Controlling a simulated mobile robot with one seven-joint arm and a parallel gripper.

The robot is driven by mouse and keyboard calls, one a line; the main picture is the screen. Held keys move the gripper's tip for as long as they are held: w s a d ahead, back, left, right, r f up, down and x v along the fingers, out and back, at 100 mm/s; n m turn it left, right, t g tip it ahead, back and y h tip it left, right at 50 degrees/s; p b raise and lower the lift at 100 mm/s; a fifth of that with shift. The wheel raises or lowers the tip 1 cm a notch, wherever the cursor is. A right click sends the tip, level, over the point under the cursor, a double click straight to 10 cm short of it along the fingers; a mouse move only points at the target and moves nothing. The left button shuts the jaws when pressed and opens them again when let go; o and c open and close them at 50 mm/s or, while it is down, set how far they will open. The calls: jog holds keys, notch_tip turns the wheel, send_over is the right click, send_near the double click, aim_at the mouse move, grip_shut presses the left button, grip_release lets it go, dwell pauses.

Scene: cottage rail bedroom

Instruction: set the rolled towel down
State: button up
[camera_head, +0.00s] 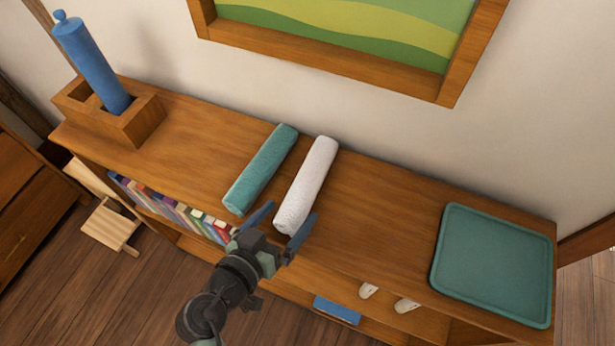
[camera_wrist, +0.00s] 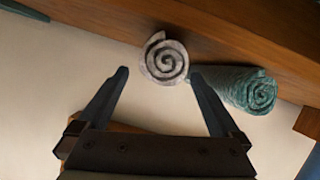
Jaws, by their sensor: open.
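A white rolled towel (camera_head: 307,183) lies on the wooden shelf top, and its spiral end shows in the wrist view (camera_wrist: 164,60). A teal rolled towel (camera_head: 261,169) lies just left of it, roughly parallel; in the wrist view it is at the right (camera_wrist: 240,88). My gripper (camera_head: 293,210) is open at the near end of the white towel, with one finger on each side of that end. In the wrist view, my fingertips (camera_wrist: 158,74) stand apart on both sides of the white spiral, with a gap showing on the left. Whether the right finger touches a towel I cannot tell.
A teal tray (camera_head: 492,265) lies at the shelf's right end. A wooden block holder (camera_head: 141,118) with a blue cylinder (camera_head: 92,65) stands at the left end. The shelf top (camera_head: 380,215) between towels and tray is clear. A framed picture (camera_head: 330,62) hangs behind.

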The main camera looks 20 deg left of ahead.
aim_at(300, 196)
jog(key=p+x, duration=0.1)
jog(key=x, duration=0.1)
jog(key=p+x, duration=0.1)
jog(key=x, duration=0.2)
jog(key=shift+w+a+r, duration=0.1)
jog(key=shift+w+a, duration=0.05)
jog(key=shift+w, duration=0.25)
jog(key=shift+w+f, duration=0.25)
jog(key=shift+w, duration=0.15)
jog(key=shift+r, duration=0.1)
jog(key=c, duration=1.5)
